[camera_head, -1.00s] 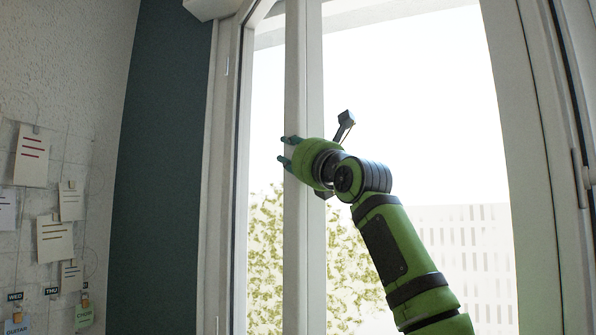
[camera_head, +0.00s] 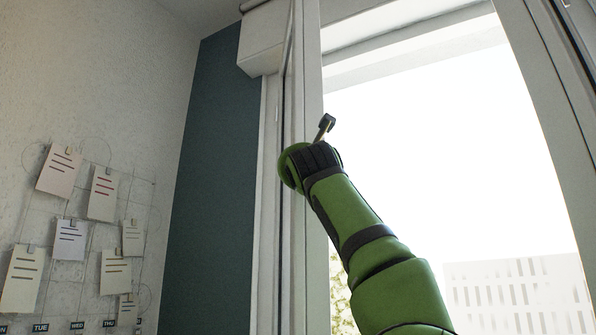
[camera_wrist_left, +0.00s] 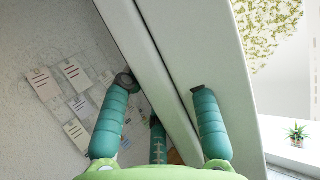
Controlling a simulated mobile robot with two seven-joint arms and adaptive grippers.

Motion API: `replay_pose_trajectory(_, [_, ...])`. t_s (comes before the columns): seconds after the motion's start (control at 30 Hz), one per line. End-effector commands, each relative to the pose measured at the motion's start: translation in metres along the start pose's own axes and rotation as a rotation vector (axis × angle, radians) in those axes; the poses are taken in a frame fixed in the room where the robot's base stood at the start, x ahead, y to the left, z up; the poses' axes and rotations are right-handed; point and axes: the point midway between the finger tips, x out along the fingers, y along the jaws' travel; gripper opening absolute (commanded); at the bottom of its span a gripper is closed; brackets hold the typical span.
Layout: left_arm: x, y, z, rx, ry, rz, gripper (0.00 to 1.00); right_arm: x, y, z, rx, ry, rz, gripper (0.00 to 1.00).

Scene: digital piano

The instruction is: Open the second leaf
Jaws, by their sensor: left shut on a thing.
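The white window leaf (camera_head: 309,85) at the left shows almost edge-on in the head view, swung inward near the dark wall panel. It also fills the middle of the left wrist view (camera_wrist_left: 205,50) as a pale slanting frame. My right gripper is not in view.
A wide bright opening (camera_head: 440,140) lies right of the leaf, bounded by a slanting white frame (camera_head: 535,90). A white box (camera_head: 262,45) is at the upper left of the window. Notes hang on a wire grid (camera_head: 70,240). A plant (camera_wrist_left: 297,133) stands at the wrist view's right.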

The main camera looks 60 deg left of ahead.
Motion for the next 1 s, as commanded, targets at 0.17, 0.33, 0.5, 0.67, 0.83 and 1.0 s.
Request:
replay_pose_trajectory(0.17, [0.001, 0.002, 0.002, -0.004, -0.004, 0.003, 0.0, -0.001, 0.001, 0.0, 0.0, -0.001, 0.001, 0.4])
replay_pose_trajectory(0.33, [0.0, 0.002, 0.002, -0.004, -0.005, 0.003, 0.56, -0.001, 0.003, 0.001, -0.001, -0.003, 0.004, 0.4])
replay_pose_trajectory(0.5, [0.0, 0.001, 0.002, -0.003, -0.003, 0.003, 0.56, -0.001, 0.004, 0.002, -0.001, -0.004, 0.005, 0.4])
replay_pose_trajectory(0.67, [-0.001, 0.001, 0.001, -0.002, -0.003, 0.002, 0.56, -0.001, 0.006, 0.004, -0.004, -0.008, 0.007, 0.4])
replay_pose_trajectory(0.83, [-0.014, 0.0, 0.002, -0.005, -0.004, 0.002, 0.56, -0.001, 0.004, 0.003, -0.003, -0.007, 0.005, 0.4])
replay_pose_trajectory(1.0, [-0.037, 0.0, 0.002, -0.005, -0.004, 0.002, 0.56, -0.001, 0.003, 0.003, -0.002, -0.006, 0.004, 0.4])
